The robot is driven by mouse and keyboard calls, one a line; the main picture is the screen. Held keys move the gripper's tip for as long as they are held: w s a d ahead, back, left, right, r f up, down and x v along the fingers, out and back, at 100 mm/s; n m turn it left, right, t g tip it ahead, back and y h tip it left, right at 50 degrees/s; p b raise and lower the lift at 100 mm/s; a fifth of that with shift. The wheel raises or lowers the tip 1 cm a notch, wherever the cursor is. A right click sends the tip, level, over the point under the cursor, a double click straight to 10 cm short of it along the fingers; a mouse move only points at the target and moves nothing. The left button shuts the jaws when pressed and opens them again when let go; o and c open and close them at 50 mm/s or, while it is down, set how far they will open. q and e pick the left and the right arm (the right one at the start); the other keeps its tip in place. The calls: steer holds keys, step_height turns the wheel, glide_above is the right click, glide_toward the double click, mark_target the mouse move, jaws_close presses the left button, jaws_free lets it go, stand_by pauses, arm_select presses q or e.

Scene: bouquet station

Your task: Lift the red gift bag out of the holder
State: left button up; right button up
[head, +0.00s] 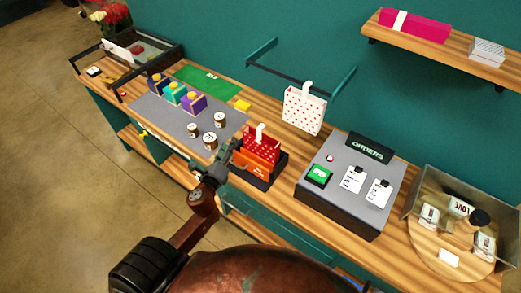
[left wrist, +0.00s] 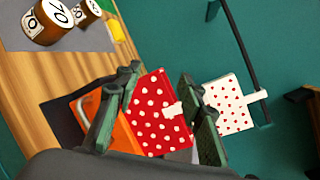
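The red gift bag (head: 262,143) has white dots and a white tag. It stands in a dark holder (head: 279,170) on the wooden counter, behind an orange bag (head: 255,160). My left gripper (head: 234,152) is at the left side of the holder, close to the bags. In the left wrist view its two green fingers (left wrist: 162,112) are spread apart, with the red bag (left wrist: 155,112) showing between them. I cannot tell whether the fingers touch it. The orange bag (left wrist: 112,132) shows beside and behind one finger. My right gripper is not in view.
A grey orders box (head: 345,190) is to the right. Several jars (head: 210,141) and small boxes (head: 190,100) stand on a grey mat to the left. A round board with a clear screen is far right.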

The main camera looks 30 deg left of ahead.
mark_target(258, 132)
arm_select(q)
steer(key=w+d+m+h, duration=0.2)
steer(key=w+m, duration=0.1)
steer(key=m, duration=0.1)
steer(key=w+d+r+m+t+h+p, duration=0.1)
steer(key=w+d+m+h, duration=0.1)
steer(key=w+d+m, duration=0.1)
steer(key=w+d+r+m+h+p, duration=0.1)
steer(key=w+d+m, duration=0.1)
steer(key=w+m, duration=0.3)
steer(key=shift+w+d+m+t+h, duration=0.25)
steer(key=shift+m+t+h, duration=0.15)
steer(key=shift+m, duration=0.2)
steer(key=shift+w, duration=0.2)
steer(key=shift+s+a, duration=0.1)
steer(key=shift+c, duration=0.4)
jaws_close()
